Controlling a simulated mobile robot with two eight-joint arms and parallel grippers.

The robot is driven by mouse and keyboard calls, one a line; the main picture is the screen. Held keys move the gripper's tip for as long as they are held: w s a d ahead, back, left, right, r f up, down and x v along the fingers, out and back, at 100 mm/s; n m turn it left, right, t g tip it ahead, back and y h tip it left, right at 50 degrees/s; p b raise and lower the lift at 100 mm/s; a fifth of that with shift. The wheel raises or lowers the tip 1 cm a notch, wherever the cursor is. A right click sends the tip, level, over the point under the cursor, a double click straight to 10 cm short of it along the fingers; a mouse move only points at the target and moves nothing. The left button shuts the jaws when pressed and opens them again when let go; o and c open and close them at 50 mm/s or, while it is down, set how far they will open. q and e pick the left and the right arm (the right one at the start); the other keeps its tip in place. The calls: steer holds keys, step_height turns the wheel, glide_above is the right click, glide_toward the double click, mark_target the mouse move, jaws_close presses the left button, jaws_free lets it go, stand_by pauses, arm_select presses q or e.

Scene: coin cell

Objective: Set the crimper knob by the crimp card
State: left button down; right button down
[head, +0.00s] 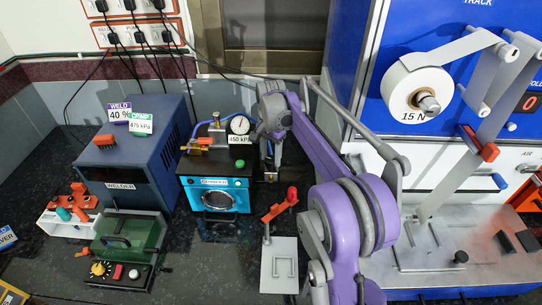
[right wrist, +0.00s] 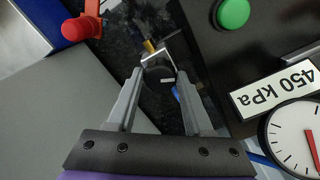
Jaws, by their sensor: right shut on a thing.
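The crimper (head: 216,180) is a black box with a turquoise front, at the middle of the bench. Its round gauge (head: 240,125) has a tag (head: 240,139) reading 450 kPa; tag and gauge also show in the right wrist view (right wrist: 275,88). The crimp card (head: 141,124), green-topped and reading 475 kPa, is on the welder. My right gripper (right wrist: 160,78) is at the crimper's right side, its fingers shut on a dark round knob (right wrist: 157,71) with a pale mark. In the head view my arm largely hides the knob. My left gripper is out of view.
The blue welder (head: 135,170) stands left of the crimper. A red-handled lever (head: 280,207) and a grey plate (head: 279,268) lie in front right. A blue machine with a white reel (head: 415,97) stands right. A green button (right wrist: 232,14) is near the gripper.

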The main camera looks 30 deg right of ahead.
mark_target(271, 159)
steer(key=shift+m, duration=0.8)
steer(key=shift+c, duration=1.5)
jaws_free()
step_height(271, 159, up, 11)
steer(key=p, duration=0.1)
steer(key=shift+f, duration=0.1)
